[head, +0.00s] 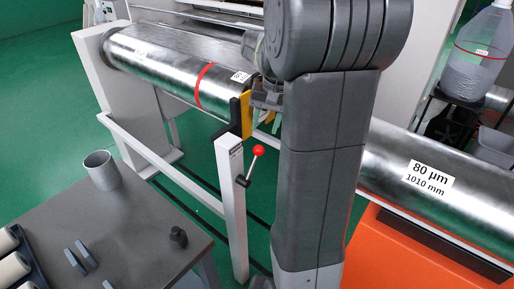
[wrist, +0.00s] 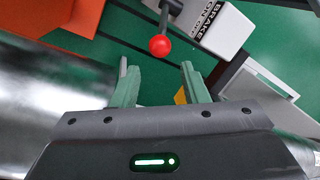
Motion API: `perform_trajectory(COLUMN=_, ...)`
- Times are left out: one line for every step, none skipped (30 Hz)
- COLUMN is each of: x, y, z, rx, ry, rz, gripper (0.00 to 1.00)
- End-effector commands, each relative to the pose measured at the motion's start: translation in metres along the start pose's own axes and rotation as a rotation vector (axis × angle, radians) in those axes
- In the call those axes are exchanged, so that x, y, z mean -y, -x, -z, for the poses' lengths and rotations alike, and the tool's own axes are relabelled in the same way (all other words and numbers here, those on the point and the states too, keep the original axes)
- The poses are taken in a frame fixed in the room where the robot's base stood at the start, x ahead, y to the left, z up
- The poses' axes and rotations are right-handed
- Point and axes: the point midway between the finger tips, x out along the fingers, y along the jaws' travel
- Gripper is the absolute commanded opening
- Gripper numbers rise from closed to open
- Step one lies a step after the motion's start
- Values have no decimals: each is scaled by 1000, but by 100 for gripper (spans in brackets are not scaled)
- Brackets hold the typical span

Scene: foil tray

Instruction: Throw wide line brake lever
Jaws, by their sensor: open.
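The brake lever is a short black-and-metal rod with a red ball knob (head: 258,151). It is mounted on a light grey post (head: 233,200) and leans up to the right in the head view. In the wrist view the red knob (wrist: 160,45) is just beyond and between the fingertips, with the lever's dark hub (wrist: 170,8) at the top edge. A "BRAKE ON OFF" label (wrist: 207,17) is beside it. My gripper (wrist: 158,72) is open and empty, with green fingers apart. In the head view my arm partly hides it, above the knob.
A foil roll with a red band (head: 205,85) lies close to my gripper, beside a yellow-and-black bracket (head: 247,115). Another roll labelled 80 µm (head: 400,180) is at the right above an orange housing (head: 420,245). A grey table (head: 130,235) holds a cup (head: 101,170).

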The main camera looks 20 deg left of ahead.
Motion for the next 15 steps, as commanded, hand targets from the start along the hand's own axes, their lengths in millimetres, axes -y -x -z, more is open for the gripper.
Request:
perform_trajectory(x=0, y=-13, z=0, rx=6, ry=0, rz=-1, gripper=41)
perform_trajectory(x=0, y=-20, z=-1, rx=5, ry=0, rz=-1, gripper=41)
perform_trajectory(x=0, y=-28, z=-1, rx=5, ry=0, rz=-1, gripper=41)
perform_trajectory(x=0, y=-35, z=-1, rx=5, ry=0, rz=-1, gripper=41)
perform_trajectory(x=0, y=-42, z=-1, rx=6, ry=0, rz=-1, gripper=41)
perform_trajectory(x=0, y=-50, z=-1, rx=6, ry=0, rz=-1, gripper=41)
perform_trajectory(x=0, y=-56, z=-1, rx=4, ry=0, rz=-1, gripper=41)
perform_trajectory(x=0, y=-62, z=-1, rx=6, ry=0, rz=-1, gripper=41)
perform_trajectory(x=0, y=-70, z=-1, rx=5, ry=0, rz=-1, gripper=41)
perform_trajectory(x=0, y=-75, z=-1, rx=5, ry=0, rz=-1, gripper=41)
perform_trajectory(x=0, y=-80, z=-1, rx=3, ry=0, rz=-1, gripper=41)
perform_trajectory(x=0, y=-86, z=-1, rx=4, ry=0, rz=-1, gripper=41)
perform_trajectory(x=0, y=-90, z=0, rx=3, ry=0, rz=-1, gripper=41)
perform_trajectory(x=-1, y=-93, z=0, rx=3, ry=0, rz=-1, gripper=41)
perform_trajectory(x=0, y=-97, z=0, rx=3, ry=0, rz=-1, gripper=41)
